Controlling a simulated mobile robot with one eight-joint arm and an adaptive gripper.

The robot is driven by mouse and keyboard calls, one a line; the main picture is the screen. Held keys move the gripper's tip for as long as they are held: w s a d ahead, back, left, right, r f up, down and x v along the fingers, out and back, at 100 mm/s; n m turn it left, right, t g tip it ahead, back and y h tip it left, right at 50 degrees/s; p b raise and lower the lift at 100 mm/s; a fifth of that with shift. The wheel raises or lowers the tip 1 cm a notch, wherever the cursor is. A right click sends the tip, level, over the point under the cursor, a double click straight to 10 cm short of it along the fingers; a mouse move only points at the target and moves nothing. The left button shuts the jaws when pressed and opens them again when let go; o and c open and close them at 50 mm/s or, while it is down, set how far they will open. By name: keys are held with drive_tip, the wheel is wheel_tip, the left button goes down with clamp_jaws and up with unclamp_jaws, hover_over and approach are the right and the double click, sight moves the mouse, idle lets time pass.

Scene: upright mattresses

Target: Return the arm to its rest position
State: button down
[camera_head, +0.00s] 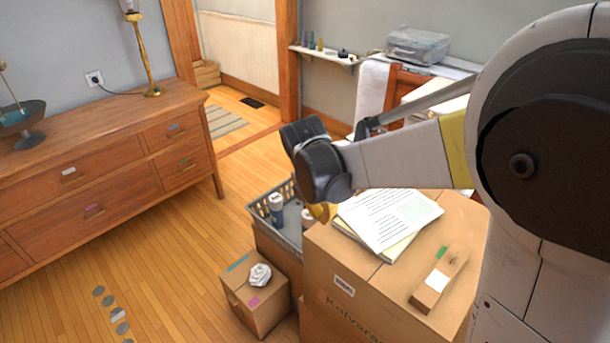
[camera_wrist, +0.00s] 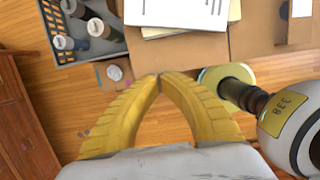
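My arm reaches in from the right in the head view, bent at its dark wrist joint, above the large cardboard box (camera_head: 345,262). My gripper (camera_wrist: 160,78) shows in the wrist view as two yellow ribbed fingers whose tips meet, with nothing seen between them. In the head view only a bit of the yellow gripper (camera_head: 322,212) shows below the wrist, near the grey basket. The gripper points down with floor and box edges below it and appears to touch nothing.
Papers (camera_head: 388,218) and a small cardboard piece (camera_head: 440,278) lie on the large box. A grey basket (camera_head: 262,207) holds bottles. A smaller box (camera_head: 245,308) with crumpled paper stands on the floor. A wooden dresser (camera_head: 100,170) is at left. Floor between is mostly clear.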

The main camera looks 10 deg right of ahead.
drive_tip(key=s+d+r+m+t+y+b, duration=0.1)
drive_tip(key=s+d+r+m+t, duration=0.1)
drive_tip(key=s+m, duration=0.6)
drive_tip(key=s+d+r+m+t+y+b, duration=0.1)
drive_tip(key=s+d+r+m+t+b, duration=0.1)
drive_tip(key=s+m, duration=0.7)
drive_tip(key=r+m+t, duration=0.1)
drive_tip(key=m, duration=0.7)
drive_tip(key=shift+d+r+t, duration=0.2)
drive_tip(key=shift+r+t, duration=0.1)
drive_tip(key=shift+r, duration=0.05)
